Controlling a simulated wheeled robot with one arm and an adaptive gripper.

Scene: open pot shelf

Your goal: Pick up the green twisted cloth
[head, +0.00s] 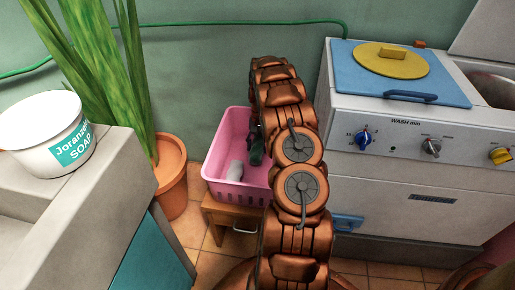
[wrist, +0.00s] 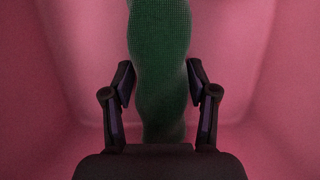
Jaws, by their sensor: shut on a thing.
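The green twisted cloth (wrist: 160,65) stands out against pink walls in the wrist view, running from the top edge down between my fingers. My gripper (wrist: 161,85) is shut on it, with one dark finger on each side. In the head view a small part of the cloth (head: 256,152) shows inside the pink basket (head: 222,188), beside my arm. My gripper is mostly hidden behind my arm there. I cannot tell whether the cloth touches the basket floor.
A whitish item (head: 235,170) lies in the basket, left of the cloth. The basket stands on a small wooden stool (head: 215,210). A potted plant (head: 172,180) is to the left, a washing machine (head: 400,200) to the right. A soap tub (head: 45,130) sits on the near-left ledge.

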